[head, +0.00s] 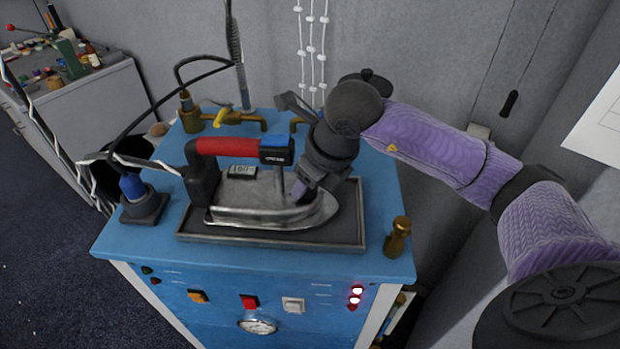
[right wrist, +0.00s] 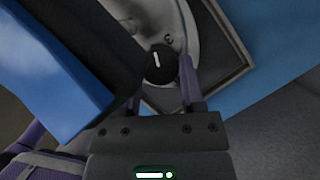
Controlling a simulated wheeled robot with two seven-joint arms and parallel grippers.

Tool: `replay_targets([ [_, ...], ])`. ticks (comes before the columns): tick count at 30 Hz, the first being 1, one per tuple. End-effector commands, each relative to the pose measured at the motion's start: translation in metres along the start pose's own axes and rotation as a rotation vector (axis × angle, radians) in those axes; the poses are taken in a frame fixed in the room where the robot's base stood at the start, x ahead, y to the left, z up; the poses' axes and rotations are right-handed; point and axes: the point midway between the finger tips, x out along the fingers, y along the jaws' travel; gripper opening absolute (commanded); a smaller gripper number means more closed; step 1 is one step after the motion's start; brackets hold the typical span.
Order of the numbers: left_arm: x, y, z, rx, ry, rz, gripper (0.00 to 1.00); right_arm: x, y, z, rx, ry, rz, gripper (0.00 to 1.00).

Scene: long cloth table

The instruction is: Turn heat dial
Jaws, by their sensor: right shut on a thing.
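The iron (head: 275,208) has a red and blue handle and a metal body. It rests on a dark tray (head: 190,236) on the blue station. The heat dial (right wrist: 157,63), a round black knob with a white mark, shows on the iron's upper face in the right wrist view. A number is printed beside it. In the head view my gripper hides the dial. My right gripper (head: 302,188) reaches down over the iron from the right. In the right wrist view the fingers of my right gripper (right wrist: 165,75) are at the two sides of the dial, shut on it.
Brass fittings (head: 190,112) and a brass bottle-like part (head: 397,240) stand on the blue top. A blue-topped plug (head: 134,190) with a cable is at the left. Switches and a gauge (head: 257,326) are on the front.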

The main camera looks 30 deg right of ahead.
Motion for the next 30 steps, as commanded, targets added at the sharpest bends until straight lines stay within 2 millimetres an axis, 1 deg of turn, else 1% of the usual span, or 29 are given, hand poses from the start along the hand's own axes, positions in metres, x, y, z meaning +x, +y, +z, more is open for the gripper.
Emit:
replay_targets([
  [9,0.0006,-0.0078,0.0022,0.005,-0.004,-0.012,0.0,-0.0001,0.0004,0.0002,0.034,0.0,-0.014,0.0],
  [18,0.0005,-0.0076,0.0021,0.005,-0.003,-0.012,0.0,-0.0001,0.0004,0.0002,0.034,0.0,-0.013,0.0],
  [19,0.0005,-0.0072,0.002,0.005,-0.003,-0.011,0.0,-0.0001,0.0004,0.0002,0.034,0.0,-0.013,0.54],
  [20,0.0005,-0.0067,0.0019,0.004,-0.003,-0.011,0.0,-0.0001,0.0004,0.0002,0.034,0.0,-0.013,0.6],
  [21,0.0006,-0.006,0.0017,0.004,-0.003,-0.009,0.0,-0.0001,0.0004,0.0002,0.034,0.0,-0.013,0.69],
  [23,0.0006,-0.005,0.0014,0.003,-0.002,-0.008,0.0,-0.0001,0.0004,0.0002,0.034,0.0,-0.013,0.82],
  [24,0.0006,-0.0042,0.0012,0.003,-0.002,-0.007,0.0,-0.0001,0.0004,0.0001,0.034,0.0,-0.013,0.85],
  [30,0.0007,-0.0004,0.0002,0.0,0.0,-0.001,0.0,0.0,0.0003,0.0001,0.034,0.0,-0.013,0.85],
])
